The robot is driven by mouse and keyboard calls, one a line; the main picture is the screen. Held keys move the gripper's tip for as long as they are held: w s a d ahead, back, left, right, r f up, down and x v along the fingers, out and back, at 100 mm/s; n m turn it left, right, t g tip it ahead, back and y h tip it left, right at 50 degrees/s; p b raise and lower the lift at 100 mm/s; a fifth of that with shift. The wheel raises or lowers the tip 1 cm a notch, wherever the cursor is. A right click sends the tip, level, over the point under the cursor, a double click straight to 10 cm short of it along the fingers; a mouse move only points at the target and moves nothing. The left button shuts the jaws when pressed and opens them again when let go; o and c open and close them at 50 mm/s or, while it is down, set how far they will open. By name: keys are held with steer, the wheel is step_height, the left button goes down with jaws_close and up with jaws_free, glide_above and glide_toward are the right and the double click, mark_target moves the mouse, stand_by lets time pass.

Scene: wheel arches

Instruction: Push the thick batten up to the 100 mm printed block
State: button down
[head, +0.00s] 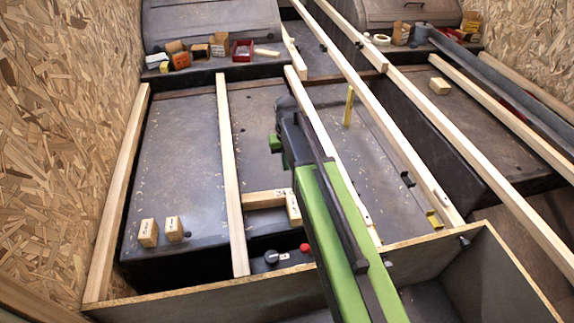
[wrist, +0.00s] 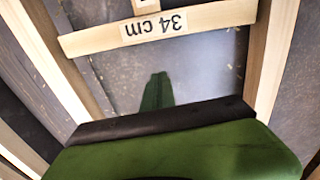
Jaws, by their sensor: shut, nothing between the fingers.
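Several pale wooden battens run lengthwise over the dark floor. Two flank my arm, a left batten (head: 230,165) and a right batten (head: 318,125); I cannot tell for sure which is the thick one. A piece printed "34 cm" (wrist: 125,33) spans between two battens in the wrist view, with another printed piece (wrist: 146,5) touching its far side. Small printed blocks, one (head: 148,233) beside another (head: 174,229), stand at the left; no "100 mm" print is readable. My gripper (wrist: 158,76) is shut and empty, short of the "34 cm" piece. My arm partly hides the right batten.
A chipboard wall (head: 60,110) bounds the left. A wooden-rimmed box (head: 400,255) crosses the front. Small cartons and a red tray (head: 242,50) stand at the back. A yellow upright piece (head: 348,106) is right of my arm. Floor between left battens is mostly clear.

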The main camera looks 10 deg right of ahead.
step_height(320, 180, up, 2)
steer(key=shift+r+p, duration=0.1)
steer(key=shift+p, duration=0.3)
steer(key=s, duration=1.5)
steer(key=shift+d, duration=0.1)
steer(key=shift+w, duration=0.1)
